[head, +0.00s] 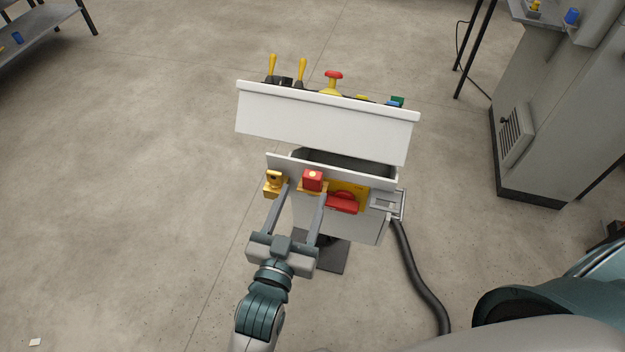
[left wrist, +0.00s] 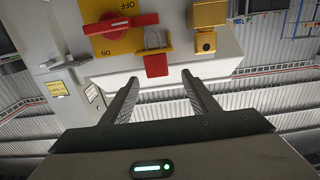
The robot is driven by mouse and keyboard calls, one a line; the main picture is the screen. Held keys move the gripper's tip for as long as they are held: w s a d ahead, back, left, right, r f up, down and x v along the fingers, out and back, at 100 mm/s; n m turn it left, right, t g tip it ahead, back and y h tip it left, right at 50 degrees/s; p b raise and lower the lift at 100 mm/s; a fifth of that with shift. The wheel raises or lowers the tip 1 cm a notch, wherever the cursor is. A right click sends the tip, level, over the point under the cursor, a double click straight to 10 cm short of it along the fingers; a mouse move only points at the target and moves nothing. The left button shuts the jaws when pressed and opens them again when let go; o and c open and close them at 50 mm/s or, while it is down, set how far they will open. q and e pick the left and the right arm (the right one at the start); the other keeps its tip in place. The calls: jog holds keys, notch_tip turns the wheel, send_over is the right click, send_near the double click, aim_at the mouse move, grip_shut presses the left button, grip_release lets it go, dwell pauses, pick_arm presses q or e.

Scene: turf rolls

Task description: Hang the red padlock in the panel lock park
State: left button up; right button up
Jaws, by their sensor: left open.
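The red padlock (head: 312,180) is at a small yellow bracket on the front of the white panel. In the left wrist view its red body (left wrist: 156,65) and its grey shackle (left wrist: 153,39) show at the bracket (left wrist: 151,49). My left gripper (head: 303,192) is open, its fingers pointing at the panel. In the wrist view the padlock is in line with the gap between the fingertips (left wrist: 159,78), slightly beyond them; I cannot tell whether they touch. A second yellow fitting (head: 274,184) with a dark round hole (left wrist: 206,41) sits beside the padlock. My right gripper is not in view.
A red rotary switch handle (head: 342,202) on a yellow OFF/ON plate is close to the padlock. A grey latch (head: 387,203) is on the panel's right. Levers and a red mushroom button (head: 333,76) stand on top. A black cable (head: 420,275) runs down at right.

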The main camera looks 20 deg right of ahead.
aim_at(311, 181)
pick_arm(q)
jog(key=p+x, duration=0.1)
jog(key=x, duration=0.3)
jog(key=shift+d+p, duration=0.35)
jog(key=shift+p, duration=0.05)
jog(key=shift+w+d, duration=0.2)
jog(key=shift+w, duration=0.15)
jog(key=shift+f, duration=0.1)
jog(key=c, duration=1.2)
